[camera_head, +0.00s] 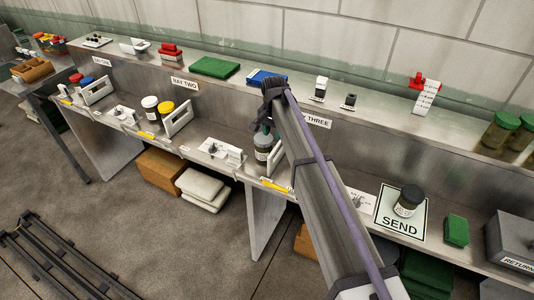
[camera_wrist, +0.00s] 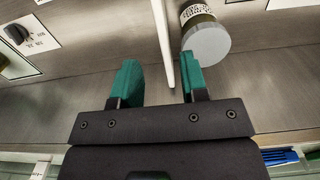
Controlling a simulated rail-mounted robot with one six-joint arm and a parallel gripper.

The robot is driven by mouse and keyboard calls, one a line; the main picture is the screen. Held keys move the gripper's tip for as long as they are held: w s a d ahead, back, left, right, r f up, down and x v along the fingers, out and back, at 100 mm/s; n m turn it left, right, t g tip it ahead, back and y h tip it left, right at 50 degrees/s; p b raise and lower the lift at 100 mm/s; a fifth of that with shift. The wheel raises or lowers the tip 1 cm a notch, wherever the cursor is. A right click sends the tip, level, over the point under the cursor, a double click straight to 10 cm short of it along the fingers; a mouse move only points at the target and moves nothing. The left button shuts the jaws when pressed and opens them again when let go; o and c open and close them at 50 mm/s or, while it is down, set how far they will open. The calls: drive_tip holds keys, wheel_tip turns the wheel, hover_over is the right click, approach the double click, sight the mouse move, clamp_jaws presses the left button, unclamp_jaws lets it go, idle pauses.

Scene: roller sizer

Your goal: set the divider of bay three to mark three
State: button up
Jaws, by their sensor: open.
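In the wrist view the divider (camera_wrist: 163,40) shows as a thin white edge. My gripper (camera_wrist: 160,75) has teal fingers, open, with the divider's edge between them, nearer the right finger. In the head view my gripper (camera_head: 265,129) is over the jar and divider, partly hidden by my arm. The same jar (camera_wrist: 207,42) seems to stand just beyond the right finger. A yellow strip (camera_head: 275,185) lies along the front edge; its marks are too small to read.
The BAY THREE label (camera_head: 318,121) is partly covered by my arm. A knob plate (camera_head: 220,152) is on the left. In the wrist view, another knob plate (camera_wrist: 30,38) is at top left.

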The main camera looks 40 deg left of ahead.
sight(273, 152)
wheel_tip(273, 152, down, 10)
drive_tip(key=b, duration=0.8)
drive_tip(key=shift+r+b, duration=0.1)
drive_tip(key=shift+b, duration=0.25)
drive_tip(key=shift+r, duration=0.15)
clamp_jaws()
